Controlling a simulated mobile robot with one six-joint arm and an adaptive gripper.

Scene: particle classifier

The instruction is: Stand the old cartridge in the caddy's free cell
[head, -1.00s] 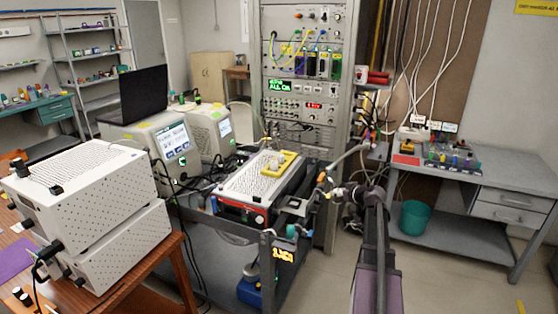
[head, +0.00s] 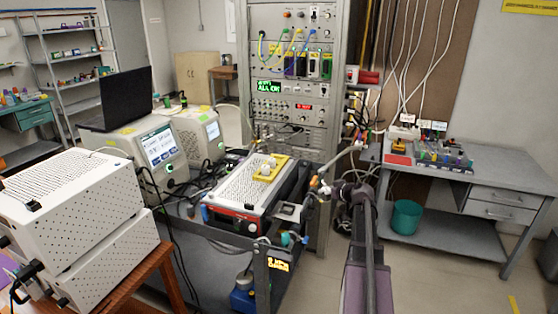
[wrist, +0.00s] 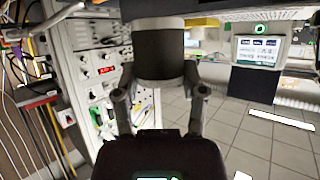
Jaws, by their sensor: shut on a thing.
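My gripper (wrist: 160,82) is shut on the cartridge (wrist: 161,55), a dark cylinder with grey ends, in the wrist view. One finger is on each side of it, and it is held up in the air. In the head view my arm reaches forward beside the cart; the gripper and cartridge are hard to make out there. A yellow holder (head: 284,163) with white pieces sits on top of the red-and-grey instrument. I cannot tell for sure whether it is the caddy, and no free cell can be made out.
The instrument (head: 226,205) stands on a dark cart left of my arm. A tall equipment rack (head: 292,130) with cables rises behind. A grey desk (head: 455,183) with a teal bin (head: 406,217) below is at right. Stacked white boxes (head: 75,205) fill the left. Floor at front right is clear.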

